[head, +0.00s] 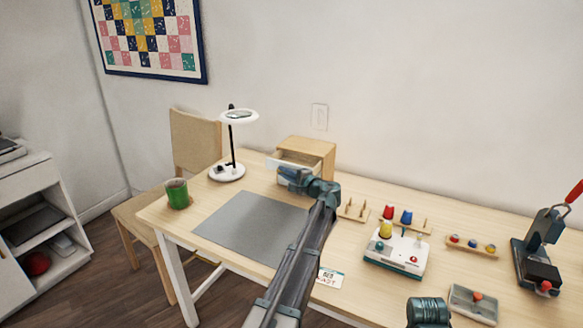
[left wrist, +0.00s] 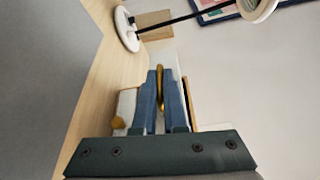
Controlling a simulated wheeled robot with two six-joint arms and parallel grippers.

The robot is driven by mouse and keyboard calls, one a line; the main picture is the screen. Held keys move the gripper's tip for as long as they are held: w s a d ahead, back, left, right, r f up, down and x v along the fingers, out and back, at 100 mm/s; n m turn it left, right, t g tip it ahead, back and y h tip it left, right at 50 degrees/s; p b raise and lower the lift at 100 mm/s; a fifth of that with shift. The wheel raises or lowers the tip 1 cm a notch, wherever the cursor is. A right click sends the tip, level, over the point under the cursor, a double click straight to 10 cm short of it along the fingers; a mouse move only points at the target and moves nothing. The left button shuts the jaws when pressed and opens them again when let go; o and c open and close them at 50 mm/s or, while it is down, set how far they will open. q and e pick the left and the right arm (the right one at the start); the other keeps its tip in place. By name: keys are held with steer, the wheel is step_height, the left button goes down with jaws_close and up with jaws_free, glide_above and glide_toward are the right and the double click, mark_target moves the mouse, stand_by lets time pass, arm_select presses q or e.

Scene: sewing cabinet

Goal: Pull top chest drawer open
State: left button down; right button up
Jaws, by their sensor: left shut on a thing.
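The small wooden chest (head: 318,148) stands on the table against the wall. Its top drawer (head: 284,162) is out of the body, with part of its inside showing. My left gripper (head: 288,180) is at the front of the chest. In the left wrist view my left gripper (left wrist: 160,88) is shut on a brass-coloured handle (left wrist: 160,76) between its blue fingers. A second brass knob (left wrist: 117,122) shows on a pale front beside the fingers. The fingers and arm hide much of the chest front. My right gripper's fingers are not in view.
A white lamp (head: 228,172) and a green cup (head: 177,193) stand left of the chest. A grey mat (head: 245,222) lies in front. Right of my arm are a spool stand (head: 354,210), a white device (head: 393,258) and a dark press (head: 538,262).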

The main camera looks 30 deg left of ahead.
arm_select(q)
steer(key=shift+s+d, duration=0.1)
steer(key=c, duration=1)
jaws_free()
steer(key=p+v, duration=0.1)
steer(key=v, duration=1.2)
steer(key=shift+s+d, duration=0.1)
steer(key=shift+d, duration=0.25)
